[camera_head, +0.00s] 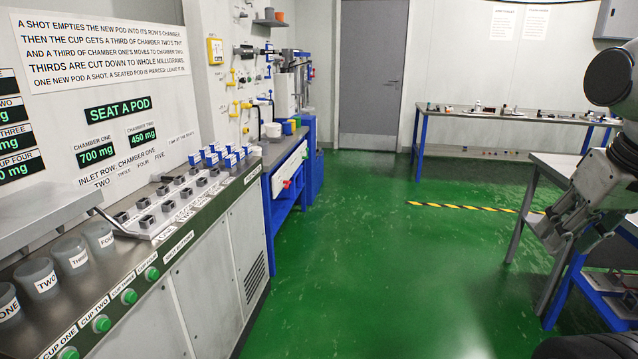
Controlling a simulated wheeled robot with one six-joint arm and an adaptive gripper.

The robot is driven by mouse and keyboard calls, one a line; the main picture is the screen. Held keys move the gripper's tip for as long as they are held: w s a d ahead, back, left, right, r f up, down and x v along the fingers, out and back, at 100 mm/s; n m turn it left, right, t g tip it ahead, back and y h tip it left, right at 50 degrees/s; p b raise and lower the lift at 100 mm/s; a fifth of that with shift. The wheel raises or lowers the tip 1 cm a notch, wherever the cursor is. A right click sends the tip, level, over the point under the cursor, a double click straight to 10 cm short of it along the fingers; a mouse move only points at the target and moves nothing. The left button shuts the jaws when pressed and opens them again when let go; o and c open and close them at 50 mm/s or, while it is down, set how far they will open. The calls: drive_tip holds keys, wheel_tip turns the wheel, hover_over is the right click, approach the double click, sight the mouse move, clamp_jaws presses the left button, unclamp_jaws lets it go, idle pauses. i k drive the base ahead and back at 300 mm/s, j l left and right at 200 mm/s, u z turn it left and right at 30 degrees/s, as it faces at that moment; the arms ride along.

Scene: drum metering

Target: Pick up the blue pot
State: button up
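A small blue pot (287,128) stands on the far bench along the left wall, next to a white mug-like vessel (272,131) and close to small green and orange items. It is small in view and partly overlapped by its neighbours. My gripper (552,238) hangs at the right side of the head view, pointing down and left, far from the blue pot. No object shows in it, and its fingertips are too indistinct to tell whether they are apart.
A metering counter (215,215) with labelled cups, green buttons and blue-and-white pods runs along the left. Open green floor (400,270) lies in the middle. A low table (520,116) stands at the back, and a workbench (560,170) is at the right near my arm.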

sight(286, 126)
drive_tip(key=i, duration=2.35)
drive_tip(key=i+u, duration=0.15)
drive_tip(key=i, duration=0.35)
drive_tip(key=i+l+u, duration=0.2)
drive_tip(key=i, duration=0.3)
drive_tip(key=i+l+u, duration=0.15)
drive_tip(key=i, duration=0.35)
drive_tip(key=i+l+u, duration=0.2)
drive_tip(key=i, duration=0.25)
drive_tip(key=i+l, duration=0.8)
drive_tip(key=i, duration=0.15)
drive_tip(key=i+l+u, duration=0.1)
drive_tip(key=u, duration=0.35)
drive_tip(key=l+u, duration=0.1)
drive_tip(key=u, duration=0.3)
drive_tip(key=i+l+u, duration=0.1)
drive_tip(key=u, duration=0.35)
